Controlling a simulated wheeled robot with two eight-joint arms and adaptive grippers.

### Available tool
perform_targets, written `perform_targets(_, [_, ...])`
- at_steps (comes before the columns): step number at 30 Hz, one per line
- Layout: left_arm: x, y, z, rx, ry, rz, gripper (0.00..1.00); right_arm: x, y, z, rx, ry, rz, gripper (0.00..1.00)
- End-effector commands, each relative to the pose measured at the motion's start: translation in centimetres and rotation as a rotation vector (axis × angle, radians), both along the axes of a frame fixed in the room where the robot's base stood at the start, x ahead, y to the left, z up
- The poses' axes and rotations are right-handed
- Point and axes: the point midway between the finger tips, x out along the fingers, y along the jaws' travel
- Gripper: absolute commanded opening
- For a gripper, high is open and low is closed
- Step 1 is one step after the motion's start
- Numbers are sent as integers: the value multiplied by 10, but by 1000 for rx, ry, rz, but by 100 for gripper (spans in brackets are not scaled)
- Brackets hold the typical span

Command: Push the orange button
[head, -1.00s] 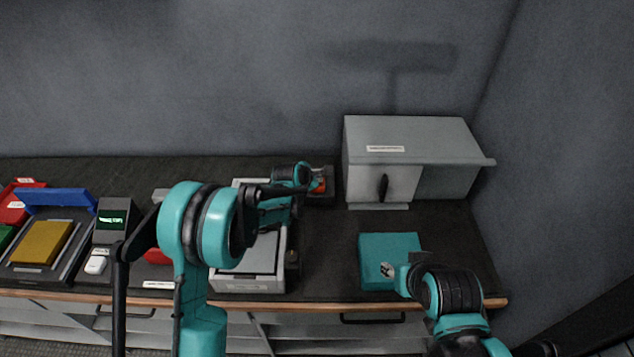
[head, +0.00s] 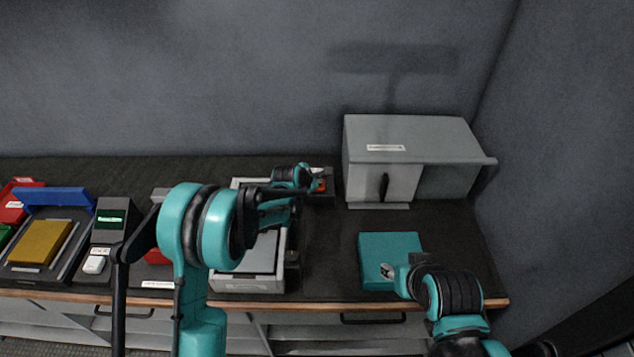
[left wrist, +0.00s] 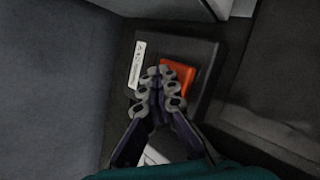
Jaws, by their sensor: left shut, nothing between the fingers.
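The orange button (left wrist: 182,72) is a square cap on a dark box (left wrist: 205,88) with a white label, in the left wrist view. It also shows as a small orange-red patch (head: 321,186) at the back of the counter in the head view, partly covered. My left gripper (left wrist: 160,78) is shut and empty. Its fingertips overlap the button's left edge in the left wrist view; I cannot tell whether they touch it. In the head view my left gripper (head: 318,177) is over the dark box.
A grey cabinet (head: 430,140) stands right of the button box. A grey case (head: 250,284) lies under my left arm. A teal box (head: 385,245) is at the front right. A device with a green-lit screen (head: 110,217) stands at the left.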

Motion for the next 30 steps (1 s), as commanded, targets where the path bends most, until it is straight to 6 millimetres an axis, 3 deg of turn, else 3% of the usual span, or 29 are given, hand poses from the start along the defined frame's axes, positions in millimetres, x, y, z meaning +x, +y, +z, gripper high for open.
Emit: perform_targets(30, [0,0,10,0,0,0,0,0,0,5,0,0,0,40])
